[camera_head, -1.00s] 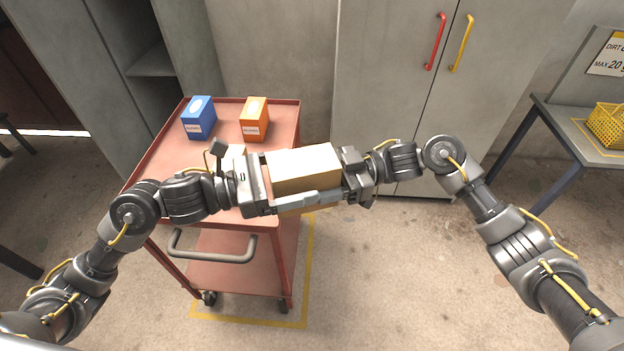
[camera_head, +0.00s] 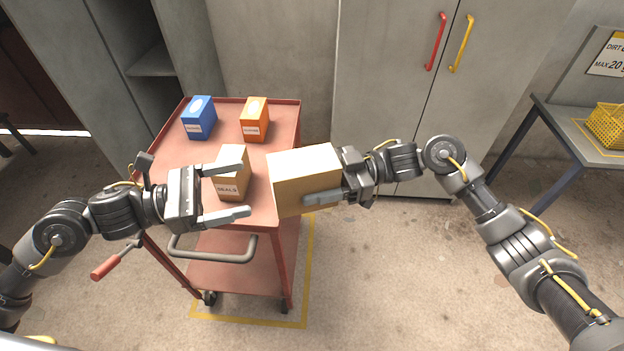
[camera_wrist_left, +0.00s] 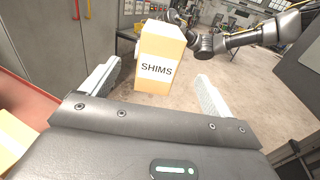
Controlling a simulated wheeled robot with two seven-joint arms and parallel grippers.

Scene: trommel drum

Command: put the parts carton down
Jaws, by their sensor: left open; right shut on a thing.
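The parts carton (camera_head: 305,182) is a tan box held in the air just right of the red cart's top, slightly tilted. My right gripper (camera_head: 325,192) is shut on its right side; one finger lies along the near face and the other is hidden. In the left wrist view the carton (camera_wrist_left: 158,62) shows the label SHIMS. My left gripper (camera_head: 246,190) is open and empty, left of the carton and apart from it. Its fingers appear over the cart top beside a tan SEALS box (camera_head: 232,183).
The red cart (camera_head: 172,160) also carries a blue box (camera_head: 199,118) and an orange box (camera_head: 255,120). A red-handled rod (camera_head: 108,266) juts out at its left. A grey cabinet (camera_head: 385,90) stands behind. A yellow basket (camera_head: 607,125) sits on a table at right.

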